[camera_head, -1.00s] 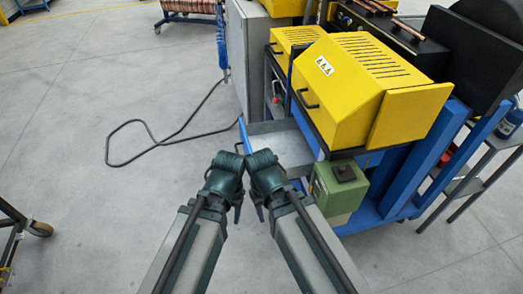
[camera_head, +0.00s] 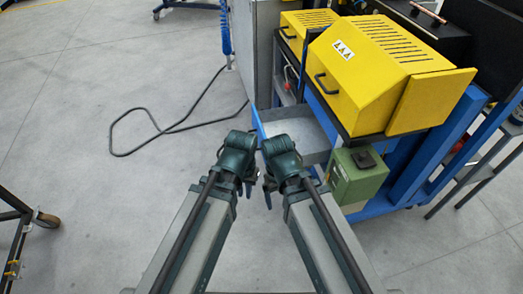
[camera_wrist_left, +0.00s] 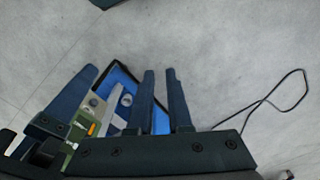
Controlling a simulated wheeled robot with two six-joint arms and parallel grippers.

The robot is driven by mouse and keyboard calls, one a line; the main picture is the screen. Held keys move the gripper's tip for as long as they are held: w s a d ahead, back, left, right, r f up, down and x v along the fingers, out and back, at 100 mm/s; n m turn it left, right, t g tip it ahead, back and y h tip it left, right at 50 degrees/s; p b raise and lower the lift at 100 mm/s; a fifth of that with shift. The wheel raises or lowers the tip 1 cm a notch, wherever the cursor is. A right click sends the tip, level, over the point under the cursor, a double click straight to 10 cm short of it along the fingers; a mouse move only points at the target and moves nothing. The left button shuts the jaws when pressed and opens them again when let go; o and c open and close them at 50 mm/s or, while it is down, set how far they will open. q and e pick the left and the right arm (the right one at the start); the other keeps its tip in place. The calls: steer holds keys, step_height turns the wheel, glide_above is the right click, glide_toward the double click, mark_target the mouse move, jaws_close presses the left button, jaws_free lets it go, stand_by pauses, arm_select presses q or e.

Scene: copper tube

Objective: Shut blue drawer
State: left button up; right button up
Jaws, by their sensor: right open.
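The blue drawer's front (camera_head: 258,123) juts out from under the yellow machine. Its grey tray (camera_head: 303,131) shows behind the front, so the drawer stands open. My left gripper (camera_head: 248,187) is just in front of and below the drawer, pointing down. In the left wrist view (camera_wrist_left: 159,72) its two dark fingers stand a small gap apart with nothing seen between them. My right gripper (camera_head: 268,192) is close beside it, open and empty. In the left wrist view, the drawer (camera_wrist_left: 124,76) is partly hidden behind fingers.
A yellow machine (camera_head: 365,75) stands above the drawer, with a green box (camera_head: 358,182) at its right. A black cable (camera_head: 165,131) lies on the floor to the left. A wheeled cart (camera_head: 18,225) stands at the left edge. Floor between is free.

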arm_select(q)
steer(key=w+f+b, duration=0.1)
steer(key=w, duration=0.2)
steer(key=w+f+n+t+h+b, duration=0.1)
steer(key=w+f+b, duration=0.1)
steer(key=w, duration=0.1)
steer(key=w+f+n+t+h+b, duration=0.1)
steer(key=w+f, duration=0.1)
steer(key=w, duration=0.1)
steer(key=shift+w+d+f, duration=0.1)
steer(key=shift+f, duration=0.15)
jaws_close()
steer(key=w+a+n+t+h+b, duration=0.3)
steer(key=w+t+b, duration=0.15)
steer(key=w, duration=0.55)
steer(key=d+r+b+x, duration=0.1)
steer(key=d+b+x, duration=0.1)
steer(key=b+x, duration=0.6)
steer(key=shift+w+d+f+g, duration=0.35)
steer(key=shift+w+d+f, duration=0.7)
steer(key=shift+f, duration=0.65)
arm_select(e)
step_height(320, 180, down, 18)
steer(key=shift+f, duration=0.15)
arm_select(q)
steer(key=shift+s+d, duration=0.2)
